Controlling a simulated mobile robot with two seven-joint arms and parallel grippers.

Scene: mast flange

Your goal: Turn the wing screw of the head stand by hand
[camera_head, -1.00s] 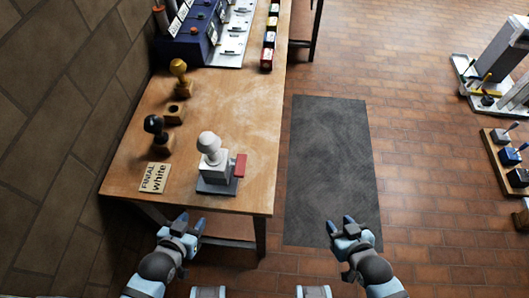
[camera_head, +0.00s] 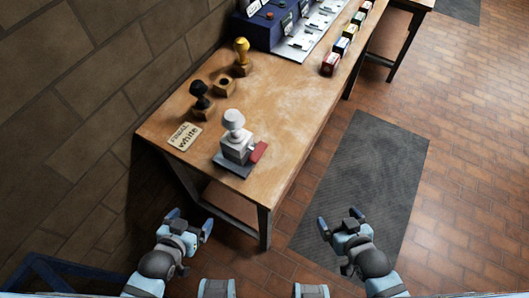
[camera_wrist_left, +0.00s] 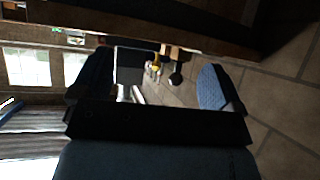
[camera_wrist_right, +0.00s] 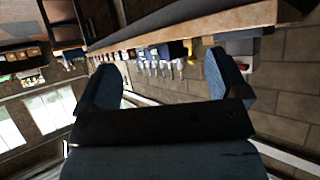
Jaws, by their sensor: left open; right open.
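The head stand (camera_head: 238,148) is a white-grey block with a rounded white head on top, on a dark flat base near the front end of the wooden table. A red piece (camera_head: 258,152), perhaps the wing screw, sticks out at its right side; its exact shape is too small to tell. My left gripper (camera_head: 190,222) is open and empty, in front of and below the table end. My right gripper (camera_head: 339,222) is open and empty, over the floor right of the table. Neither touches the stand.
A "FINIAL white" card (camera_head: 185,137) lies left of the stand. A black knob (camera_head: 200,97) and a yellow one (camera_head: 242,57) stand on wooden blocks behind. A blue rack (camera_head: 270,25) is further back. The dark floor mat (camera_head: 365,190) is clear. A stone wall borders the left.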

